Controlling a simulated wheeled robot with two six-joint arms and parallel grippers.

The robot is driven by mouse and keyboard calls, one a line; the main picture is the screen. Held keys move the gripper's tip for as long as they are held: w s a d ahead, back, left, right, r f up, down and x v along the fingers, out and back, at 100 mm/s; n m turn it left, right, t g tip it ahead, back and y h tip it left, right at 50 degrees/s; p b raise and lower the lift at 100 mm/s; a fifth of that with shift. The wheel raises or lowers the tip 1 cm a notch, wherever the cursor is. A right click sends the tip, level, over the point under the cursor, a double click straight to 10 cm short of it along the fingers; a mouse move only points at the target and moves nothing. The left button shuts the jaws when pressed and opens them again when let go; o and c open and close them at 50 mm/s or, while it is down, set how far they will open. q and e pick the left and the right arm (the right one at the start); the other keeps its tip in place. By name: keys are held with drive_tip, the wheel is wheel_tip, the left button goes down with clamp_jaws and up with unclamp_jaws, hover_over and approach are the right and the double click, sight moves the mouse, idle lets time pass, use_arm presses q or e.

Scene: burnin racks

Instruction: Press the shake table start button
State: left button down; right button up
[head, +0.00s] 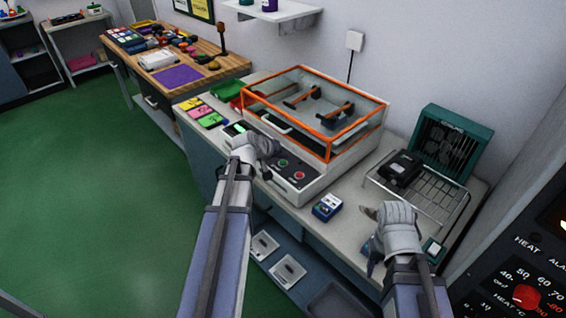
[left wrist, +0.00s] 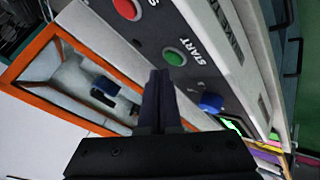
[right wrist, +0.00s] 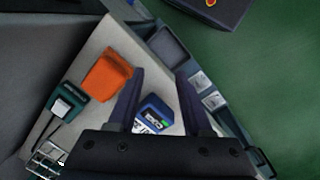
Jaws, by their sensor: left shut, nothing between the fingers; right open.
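The shake table (head: 309,187) stands on the bench with an orange-framed clear lid. Its front panel carries a green button (head: 283,163) and a red button (head: 298,174). In the left wrist view the green button (left wrist: 175,57) sits beside the word START, with the red button (left wrist: 127,8) at the top. My left gripper (head: 272,147) is shut and empty over the panel. Its fingertips (left wrist: 160,74) appear just beside the green button; contact cannot be told. My right gripper (right wrist: 159,74) is open and empty above the right part of the bench.
A blue knob (left wrist: 210,102) is on the panel near the left fingers. A blue device (head: 327,207) lies on the bench between my grippers; it also shows in the right wrist view (right wrist: 154,112). A wire rack (head: 440,204) and teal heater box (head: 446,142) stand to the right.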

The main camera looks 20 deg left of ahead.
sight(282, 164)
use_arm(q)
drive_tip(key=shift+f, duration=0.1)
idle(0.7)
drive_tip(key=shift+f+b, duration=0.35)
drive_tip(key=shift+b, duration=0.05)
drive_tip(key=shift+f+b, duration=0.4)
idle(0.7)
drive_tip(key=shift+r, duration=0.15)
drive_tip(key=shift+r+p, duration=0.75)
drive_tip(key=shift+p, duration=0.1)
wheel_tip(282, 164, up, 5)
drive_tip(key=p, duration=0.5)
